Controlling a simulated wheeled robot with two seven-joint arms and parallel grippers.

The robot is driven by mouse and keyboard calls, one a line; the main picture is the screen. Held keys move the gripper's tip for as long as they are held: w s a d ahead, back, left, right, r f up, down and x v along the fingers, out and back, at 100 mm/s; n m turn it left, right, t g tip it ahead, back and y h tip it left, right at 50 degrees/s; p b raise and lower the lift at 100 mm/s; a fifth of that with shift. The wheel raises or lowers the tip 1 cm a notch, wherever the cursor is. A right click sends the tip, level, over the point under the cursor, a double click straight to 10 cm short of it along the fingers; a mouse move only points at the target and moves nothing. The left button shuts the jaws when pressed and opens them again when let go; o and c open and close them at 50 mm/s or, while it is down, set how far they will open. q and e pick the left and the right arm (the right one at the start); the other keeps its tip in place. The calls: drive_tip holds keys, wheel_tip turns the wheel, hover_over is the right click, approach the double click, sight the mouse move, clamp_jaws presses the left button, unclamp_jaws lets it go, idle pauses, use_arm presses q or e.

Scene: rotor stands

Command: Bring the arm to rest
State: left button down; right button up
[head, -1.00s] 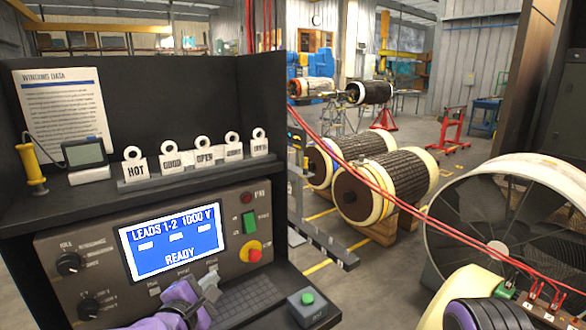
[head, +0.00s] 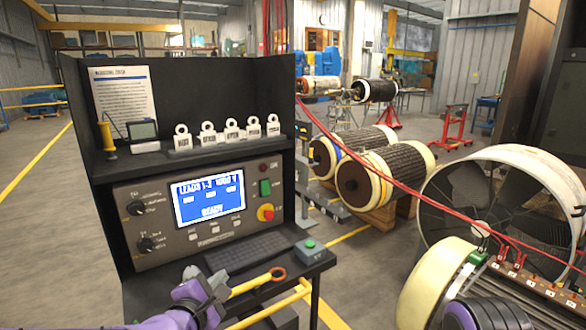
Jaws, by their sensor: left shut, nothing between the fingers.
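My left gripper (head: 218,287) comes in from the bottom edge, left of centre, on its purple arm. Its fingers are shut with nothing between them. It is in front of the dark test bench (head: 150,290), below the keyboard (head: 250,251) in the picture. My right gripper is out of view; a dark and purple rounded part at the bottom right seems to be my right arm.
The bench carries a lit blue screen (head: 210,200) and a small box with a green button (head: 309,249). Tags (head: 207,133) stand on its shelf. Red leads run to a terminal strip (head: 545,290) at the right, near a large fan-like drum (head: 480,228). Two rotors (head: 390,175) lie behind.

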use_arm(q)
drive_tip(key=s+f+m+g+b, duration=0.1)
drive_tip(key=s+f+m+g, duration=0.15)
drive_tip(key=s+f, duration=0.45)
drive_tip(key=s+d+f+m+g+y+b, duration=0.1)
drive_tip(key=s+f+m+g, duration=0.15)
drive_tip(key=f, duration=0.85)
drive_tip(key=s+f+m+g+b, duration=0.1)
drive_tip(key=s+f+m+g, duration=0.15)
drive_tip(key=s+f, duration=0.45)
drive_tip(key=s+a+f+m+g+y+b, duration=0.2)
drive_tip(key=s+a+f+m+b, duration=0.1)
drive_tip(key=s+a+f, duration=0.4)
drive_tip(key=s+a+f+m+g+y+b, duration=0.2)
drive_tip(key=s+a+f, duration=0.6)
drive_tip(key=f, duration=0.5)
drive_tip(key=s+m+y+b, duration=0.1)
drive_tip(key=s+m+b, duration=0.1)
drive_tip(key=m, duration=0.1)
drive_tip(key=shift+s, duration=0.35)
